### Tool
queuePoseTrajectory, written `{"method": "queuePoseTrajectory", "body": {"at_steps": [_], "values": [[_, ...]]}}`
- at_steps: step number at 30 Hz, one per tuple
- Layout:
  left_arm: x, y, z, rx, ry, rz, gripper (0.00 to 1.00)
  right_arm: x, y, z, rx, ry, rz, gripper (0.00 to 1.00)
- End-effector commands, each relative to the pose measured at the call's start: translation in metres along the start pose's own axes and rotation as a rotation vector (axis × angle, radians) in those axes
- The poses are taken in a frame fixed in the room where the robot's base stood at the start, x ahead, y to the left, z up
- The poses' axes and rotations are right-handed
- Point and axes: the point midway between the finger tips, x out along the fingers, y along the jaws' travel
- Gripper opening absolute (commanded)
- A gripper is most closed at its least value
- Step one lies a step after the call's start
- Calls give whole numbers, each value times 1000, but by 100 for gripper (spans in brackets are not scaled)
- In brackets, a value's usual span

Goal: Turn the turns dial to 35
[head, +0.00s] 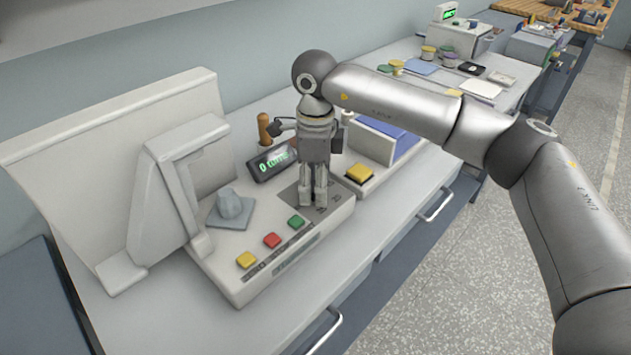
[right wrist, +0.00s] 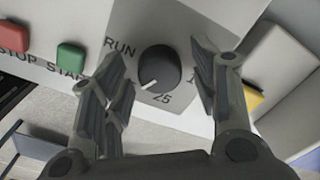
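The turns dial (right wrist: 160,68) is a round black knob on a grey plate with printed numbers, seen in the right wrist view. Its white pointer line points to the lower left of that picture, left of the printed 25; the label it points at is not readable. My right gripper (right wrist: 159,72) is open, with one finger on each side of the knob; contact is not clear. In the head view my right gripper (head: 314,200) points down over the dial plate (head: 287,197) and hides the knob. My left gripper is not in view.
The machine has yellow (head: 246,260), red (head: 272,240) and green (head: 296,222) buttons beside the dial plate. A display (head: 272,162) with green characters stands behind my gripper. A larger yellow button (head: 360,173) is to the right.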

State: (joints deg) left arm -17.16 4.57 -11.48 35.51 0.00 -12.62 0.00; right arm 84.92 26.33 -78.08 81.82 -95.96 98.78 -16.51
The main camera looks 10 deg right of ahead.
Motion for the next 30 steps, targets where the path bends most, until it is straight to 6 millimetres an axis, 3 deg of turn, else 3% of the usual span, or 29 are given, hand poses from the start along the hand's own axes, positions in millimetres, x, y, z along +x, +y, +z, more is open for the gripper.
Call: {"method": "queuePoseTrajectory", "body": {"at_steps": [11, 24, 30], "values": [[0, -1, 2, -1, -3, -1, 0, -6, 0, 0, 0, 1, -1, 57], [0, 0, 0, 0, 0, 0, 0, -91, 0, 1, 0, 0, -2, 57], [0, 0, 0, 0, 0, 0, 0, -115, 0, 0, 1, 0, 0, 57]]}}
